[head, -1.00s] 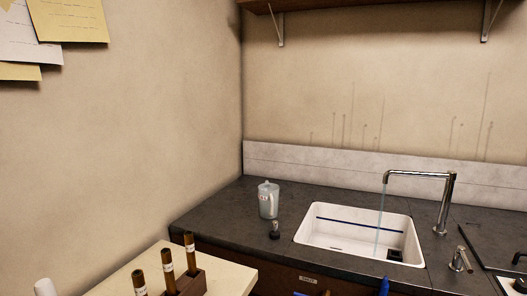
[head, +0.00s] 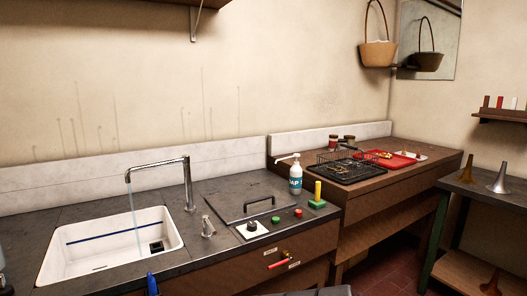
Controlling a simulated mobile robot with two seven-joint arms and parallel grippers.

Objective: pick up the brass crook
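I cannot make out a brass crook for certain in the head view. A wire basket (head: 344,158) on a black tray holds small things too fine to tell apart. A red tray (head: 398,162) beside it holds small yellowish pieces, also too small to name.
A white sink (head: 75,256) with a running tap (head: 188,185) is at left. A soap bottle (head: 296,175), a green block (head: 317,204) and a dark hinged lid (head: 240,200) stand on the counter. Horn bells (head: 499,180) stand on the right bench. Red floor (head: 405,268) shows between the benches.

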